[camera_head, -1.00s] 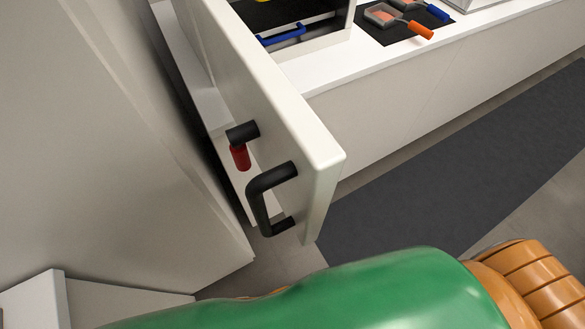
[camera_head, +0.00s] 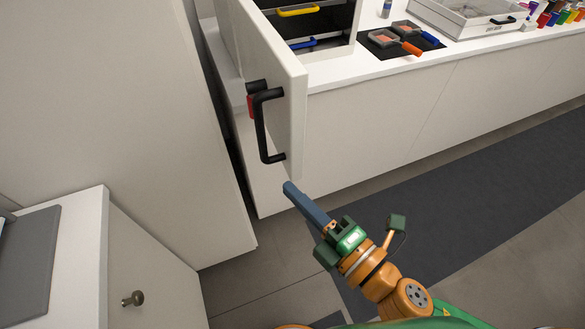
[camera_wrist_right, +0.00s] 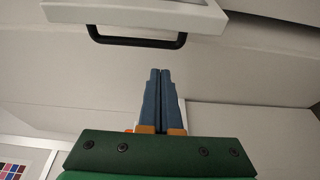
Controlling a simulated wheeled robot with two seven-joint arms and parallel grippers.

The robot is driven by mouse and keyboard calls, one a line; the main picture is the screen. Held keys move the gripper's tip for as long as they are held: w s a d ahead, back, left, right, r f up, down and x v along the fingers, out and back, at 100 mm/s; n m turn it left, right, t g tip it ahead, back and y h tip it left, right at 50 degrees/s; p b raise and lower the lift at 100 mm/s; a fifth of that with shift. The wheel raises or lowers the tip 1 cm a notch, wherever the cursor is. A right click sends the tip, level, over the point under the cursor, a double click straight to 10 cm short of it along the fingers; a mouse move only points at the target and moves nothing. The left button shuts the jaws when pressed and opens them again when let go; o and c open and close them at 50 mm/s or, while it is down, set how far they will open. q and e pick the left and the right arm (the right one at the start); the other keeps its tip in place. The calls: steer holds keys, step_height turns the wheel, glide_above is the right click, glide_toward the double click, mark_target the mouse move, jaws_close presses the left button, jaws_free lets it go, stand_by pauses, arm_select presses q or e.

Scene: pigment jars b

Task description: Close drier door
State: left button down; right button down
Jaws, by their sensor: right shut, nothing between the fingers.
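The white drier door (camera_head: 272,62) stands open in the head view, swung out from the drier body (camera_head: 338,50) toward me. Its black bar handle (camera_head: 264,128) is on the door's outer face near the free edge, with a red part (camera_head: 250,106) beside it. My right gripper (camera_head: 288,186) is shut and empty, its blue fingers just below the door's lower end and apart from it. In the right wrist view, the shut fingers (camera_wrist_right: 160,72) point toward the black handle (camera_wrist_right: 135,41), with a gap between. My left gripper is not in view.
A white counter (camera_head: 400,66) runs right of the drier, with a black mat and two scoops (camera_head: 404,44), a tray (camera_head: 470,14) and coloured jars. A white cabinet with a knob (camera_head: 133,299) stands at lower left. The floor mat (camera_head: 480,180) is clear.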

mark_target(291, 163)
steer(key=p+x, duration=0.3)
steer(key=x, duration=0.4)
steer(key=d, duration=0.2)
steer(key=w+d, duration=0.1)
steer(key=shift+w+d, duration=0.1)
steer(key=shift+d, duration=0.25)
steer(key=shift+a, duration=0.15)
